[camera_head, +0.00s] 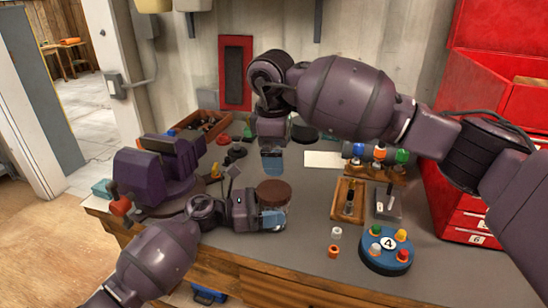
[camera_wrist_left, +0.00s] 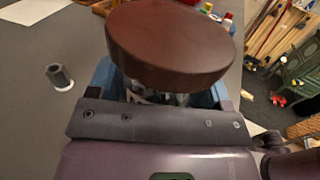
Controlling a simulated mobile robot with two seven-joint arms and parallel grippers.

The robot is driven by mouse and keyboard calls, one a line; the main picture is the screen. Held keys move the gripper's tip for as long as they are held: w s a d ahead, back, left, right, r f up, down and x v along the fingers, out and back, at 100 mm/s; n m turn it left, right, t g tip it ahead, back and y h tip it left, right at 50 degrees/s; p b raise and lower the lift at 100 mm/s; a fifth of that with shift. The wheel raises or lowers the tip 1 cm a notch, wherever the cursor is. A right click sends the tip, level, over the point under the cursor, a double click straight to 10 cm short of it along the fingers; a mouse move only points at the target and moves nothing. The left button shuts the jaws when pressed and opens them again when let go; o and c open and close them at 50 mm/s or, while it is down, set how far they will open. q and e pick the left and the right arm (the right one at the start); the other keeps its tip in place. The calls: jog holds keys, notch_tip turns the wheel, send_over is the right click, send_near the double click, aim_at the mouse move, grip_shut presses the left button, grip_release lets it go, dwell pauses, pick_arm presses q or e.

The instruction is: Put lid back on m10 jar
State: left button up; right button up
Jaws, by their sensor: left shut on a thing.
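A glass jar (camera_head: 274,218) with a wide brown lid (camera_head: 274,192) on its top stands upright over the grey bench. No M10 label is readable on it. My left gripper (camera_head: 268,219) is shut around the jar's side, below the lid. In the left wrist view the lid (camera_wrist_left: 170,42) hides most of the jar (camera_wrist_left: 158,97); I cannot tell whether it is fully seated. My right gripper (camera_head: 272,162) points down behind and above the lid, apart from it. Its fingers overlap in view, so their opening is unclear.
A purple vise (camera_head: 158,172) stands left of the jar. Another dark-lidded jar (camera_head: 304,133) is behind, partly hidden by my right arm. A wooden tray (camera_head: 348,199), a blue round stand (camera_head: 386,250) with coloured caps and a red cabinet (camera_head: 470,190) lie to the right.

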jog(key=n, duration=0.3)
jog(key=shift+d+r, duration=0.1)
jog(key=shift+r, duration=0.05)
jog(key=n, duration=2.2)
jog(key=shift+s+f+n, duration=0.15)
jog(key=shift+f+n, duration=0.05)
jog(key=shift+n, duration=0.1)
jog(key=n, duration=0.4)
jog(key=shift+s+f+g, duration=0.1)
jog(key=shift+f+g, duration=0.1)
jog(key=shift+g, duration=0.2)
jog(key=n, duration=0.4)
jog(key=shift+s+a+f+y, duration=0.15)
jog(key=shift+a+f+y, duration=0.05)
jog(key=shift+y, duration=0.1)
jog(key=n, duration=0.5)
jog(key=shift+a+n, duration=0.2)
jog(key=shift+n, duration=0.2)
jog(key=n, duration=0.4)
jog(key=shift+a, duration=0.1)
